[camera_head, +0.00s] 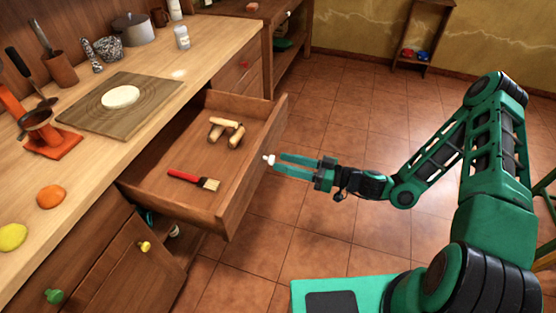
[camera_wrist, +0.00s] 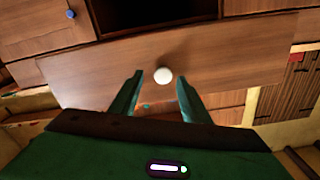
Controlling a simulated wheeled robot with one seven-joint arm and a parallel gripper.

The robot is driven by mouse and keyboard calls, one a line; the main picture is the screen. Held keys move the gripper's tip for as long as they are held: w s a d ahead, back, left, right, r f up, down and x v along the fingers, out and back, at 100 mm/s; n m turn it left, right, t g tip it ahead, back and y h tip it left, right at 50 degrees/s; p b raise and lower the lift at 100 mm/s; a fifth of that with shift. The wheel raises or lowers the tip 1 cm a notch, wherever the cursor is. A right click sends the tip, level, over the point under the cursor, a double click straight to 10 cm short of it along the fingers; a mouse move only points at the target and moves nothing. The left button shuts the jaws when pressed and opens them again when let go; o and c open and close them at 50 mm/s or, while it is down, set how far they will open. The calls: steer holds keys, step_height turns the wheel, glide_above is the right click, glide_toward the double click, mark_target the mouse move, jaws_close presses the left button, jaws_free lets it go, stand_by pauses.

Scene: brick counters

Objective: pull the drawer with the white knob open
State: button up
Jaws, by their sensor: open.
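The wooden drawer (camera_head: 205,206) with the white knob is pulled well out from under the counter, and its inside shows. A red-handled brush (camera_head: 193,179) and several pale wooden pieces (camera_head: 227,131) lie in it. The white knob (camera_head: 269,159) is on the drawer's front panel; it also shows in the wrist view (camera_wrist: 163,75). My green gripper (camera_head: 298,167) is open in front of the panel. In the wrist view my gripper (camera_wrist: 160,88) has one finger on each side of the knob, with gaps, and the knob sits at or just beyond the fingertips.
Below the drawer is a cabinet door with a yellow knob (camera_head: 145,246), partly open. A green knob (camera_head: 54,296) is at lower left. The counter holds a board with dough (camera_head: 121,97) and several utensils. The tiled floor (camera_head: 345,110) around my arm is mostly clear.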

steer(key=v, duration=0.7)
steer(key=shift+d, duration=0.3)
steer(key=s+d+r+m+g+h, duration=0.2)
steer(key=s+d+g+h, duration=0.75)
steer(key=d, duration=0.55)
steer(key=s+d+r+m+t+h, duration=0.1)
steer(key=s+d+r+m+h, duration=0.2)
steer(key=s+d+r+m, duration=0.3)
steer(key=s+d+r+m+t+h, duration=0.2)
steer(key=s+d+r+m+h, duration=0.2)
steer(key=s+d+r+m, duration=0.3)
step_height(320, 180, up, 6)
steer(key=s+m, duration=0.1)
steer(key=s, duration=0.1)
steer(key=shift+s+d+f+m, duration=0.2)
steer(key=shift+s+d+m, duration=0.1)
steer(key=shift+s, duration=0.1)
